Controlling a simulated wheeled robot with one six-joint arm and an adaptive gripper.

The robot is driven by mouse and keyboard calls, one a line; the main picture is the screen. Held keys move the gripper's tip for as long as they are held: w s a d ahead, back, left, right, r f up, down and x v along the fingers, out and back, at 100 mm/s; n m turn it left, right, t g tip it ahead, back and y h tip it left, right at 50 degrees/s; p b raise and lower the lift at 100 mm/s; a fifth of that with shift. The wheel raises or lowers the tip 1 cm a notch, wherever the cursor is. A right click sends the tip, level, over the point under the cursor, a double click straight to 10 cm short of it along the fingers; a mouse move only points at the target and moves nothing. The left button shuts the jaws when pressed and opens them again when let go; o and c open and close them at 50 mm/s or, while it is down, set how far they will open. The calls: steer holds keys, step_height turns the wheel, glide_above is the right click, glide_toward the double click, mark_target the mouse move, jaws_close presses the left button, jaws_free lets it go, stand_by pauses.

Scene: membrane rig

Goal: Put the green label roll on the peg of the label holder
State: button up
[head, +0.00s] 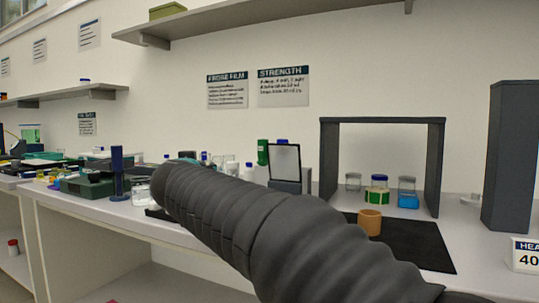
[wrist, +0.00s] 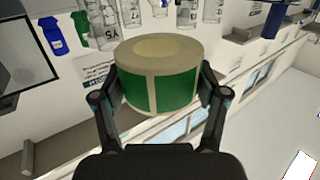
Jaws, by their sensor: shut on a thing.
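The green label roll (wrist: 160,80) is in the wrist view, a thick cream ring with a green outer band. My gripper (wrist: 158,92) is shut on it, one finger pressing each side. In the head view my arm's dark ribbed sleeve hides the gripper and the roll. An upright dark blue post (head: 117,172) stands on the bench at left, past the arm's end. It looks like the peg of the label holder, but I cannot be sure. A similar dark blue post (wrist: 271,20) shows at the top right of the wrist view, apart from the roll.
A dark green case (head: 86,186) lies left of the post. A dark arch frame (head: 382,121) stands right, with jars behind and an orange ring (head: 369,224) on a black mat (head: 425,245). A tall dark column (head: 510,155) is at far right. A shelf (head: 250,28) hangs above.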

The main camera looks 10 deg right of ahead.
steer(key=w+d+r+m+g+h+p, duration=0.1)
steer(key=w+d+r+m+h, duration=0.15)
steer(key=d+h, duration=0.2)
steer(key=w+d+r+m+g+h, duration=0.1)
steer(key=w+d+r+m+h, duration=0.15)
steer(key=d+r+h, duration=0.2)
steer(key=d+f+m+g+h, duration=0.1)
steer(key=d+m+g+h, duration=0.1)
steer(key=d, duration=0.1)
steer(key=s+d+f+m+g+h+p, duration=0.1)
steer(key=d+m+g+h, duration=0.1)
steer(key=d+m+g, duration=0.1)
steer(key=d+f+m+g+h, duration=0.2)
steer(key=d, duration=0.2)
steer(key=shift+s+d+m+g, duration=0.3)
steer(key=shift+s+g, duration=0.1)
steer(key=shift+s+d+f+m+g+h+p, duration=0.15)
steer(key=shift+d+f+m+g+h+p, duration=0.15)
steer(key=shift+d+g, duration=0.1)
steer(key=shift+f+b, duration=0.55)
steer(key=shift+f, duration=1.05)
steer(key=shift+a+r, duration=0.1)
steer(key=shift+a, duration=0.05)
